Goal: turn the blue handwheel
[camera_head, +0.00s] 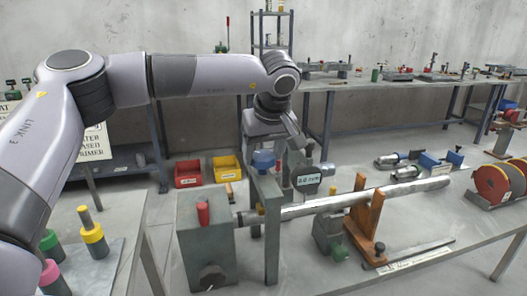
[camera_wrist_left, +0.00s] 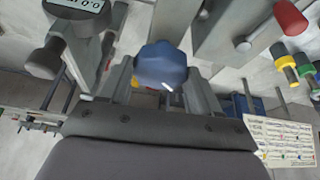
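The blue handwheel (camera_head: 264,160) sits on top of a grey upright post of the positioner on the bench. In the left wrist view the blue handwheel (camera_wrist_left: 160,66) is a lobed knob near the middle of the picture. My left gripper (camera_head: 276,147) is just above and around the handwheel, pointing down. In the left wrist view its fingers (camera_wrist_left: 160,84) stand apart, one on each side of the knob, with small gaps visible. I cannot tell how deep the knob lies between them. My right gripper is not in view.
A red-capped grey block (camera_head: 203,250) stands left of the post. A grey gauge with a digital display (camera_head: 308,179) is close on the right. A cable reel (camera_head: 499,183) is at far right.

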